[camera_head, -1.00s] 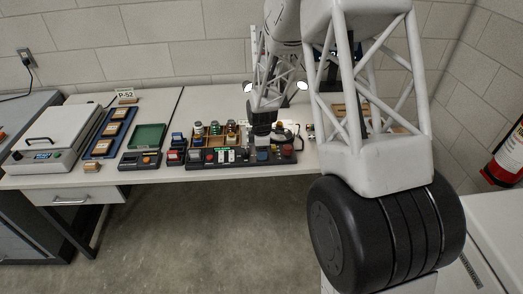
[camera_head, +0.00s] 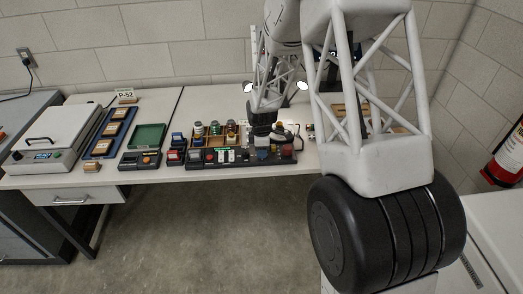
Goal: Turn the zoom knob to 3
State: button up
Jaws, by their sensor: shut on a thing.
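My gripper (camera_head: 264,138) points down at the back edge of the black control panel (camera_head: 222,163), right of the middle of the bench. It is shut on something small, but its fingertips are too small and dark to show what. A dark and pale device (camera_head: 286,132) stands just right of the gripper. I cannot make out the zoom knob or its scale marks, so I cannot read its setting.
An open wooden box with jars (camera_head: 214,133) is left of my gripper. A green tray (camera_head: 148,136), a blue tray of framed pieces (camera_head: 108,133) and a white lidded machine (camera_head: 55,138) stand farther left. The bench front (camera_head: 228,176) is clear.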

jog(key=shift+m, duration=0.4)
jog(key=m, duration=0.3)
jog(key=shift+m, duration=0.3)
jog(key=m, duration=0.4)
jog(key=shift+m, duration=0.3)
jog(key=m, duration=0.9)
jog(key=o, duration=0.9)
jog(key=shift+r, duration=0.15)
